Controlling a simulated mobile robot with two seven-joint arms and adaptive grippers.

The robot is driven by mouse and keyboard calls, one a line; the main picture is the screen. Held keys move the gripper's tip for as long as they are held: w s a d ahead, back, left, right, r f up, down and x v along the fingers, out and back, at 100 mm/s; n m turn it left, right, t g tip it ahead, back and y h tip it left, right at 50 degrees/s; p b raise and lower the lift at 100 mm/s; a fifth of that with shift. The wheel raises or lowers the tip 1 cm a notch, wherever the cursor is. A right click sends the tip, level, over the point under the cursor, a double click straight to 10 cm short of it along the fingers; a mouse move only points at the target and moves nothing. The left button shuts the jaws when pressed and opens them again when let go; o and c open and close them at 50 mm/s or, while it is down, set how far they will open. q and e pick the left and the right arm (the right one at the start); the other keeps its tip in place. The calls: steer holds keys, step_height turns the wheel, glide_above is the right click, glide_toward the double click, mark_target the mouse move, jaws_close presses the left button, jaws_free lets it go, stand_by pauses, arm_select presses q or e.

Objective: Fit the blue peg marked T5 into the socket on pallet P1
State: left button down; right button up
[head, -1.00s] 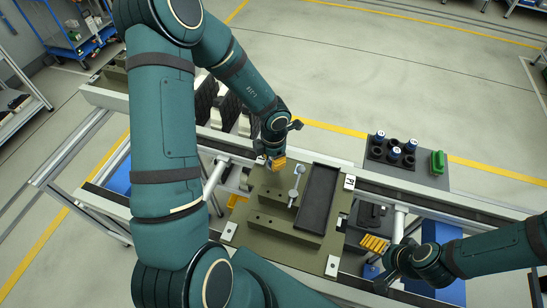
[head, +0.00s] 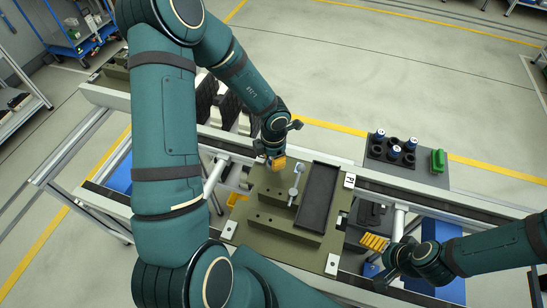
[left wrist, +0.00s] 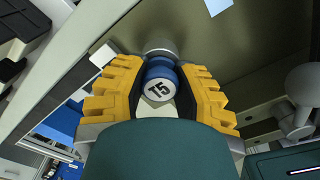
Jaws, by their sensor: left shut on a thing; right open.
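The blue peg marked T5 (left wrist: 161,86) is gripped between the yellow fingers of my left gripper (left wrist: 160,92) in the left wrist view, its labelled end facing the camera. A grey round part (left wrist: 158,46) shows just beyond the peg; I cannot tell whether it is the socket or whether the peg touches it. In the head view my left gripper (head: 277,163) is at the far left edge of the olive pallet P1 (head: 265,240), and the peg is hidden there. My right gripper (head: 374,243) is open and empty, right of the pallet.
The pallet carries a silver knobbed part (head: 295,183), olive blocks and a black tray (head: 318,198).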

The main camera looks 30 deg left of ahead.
arm_select(q)
steer(key=shift+c, duration=1)
jaws_free()
steer(key=shift+r, duration=3.55)
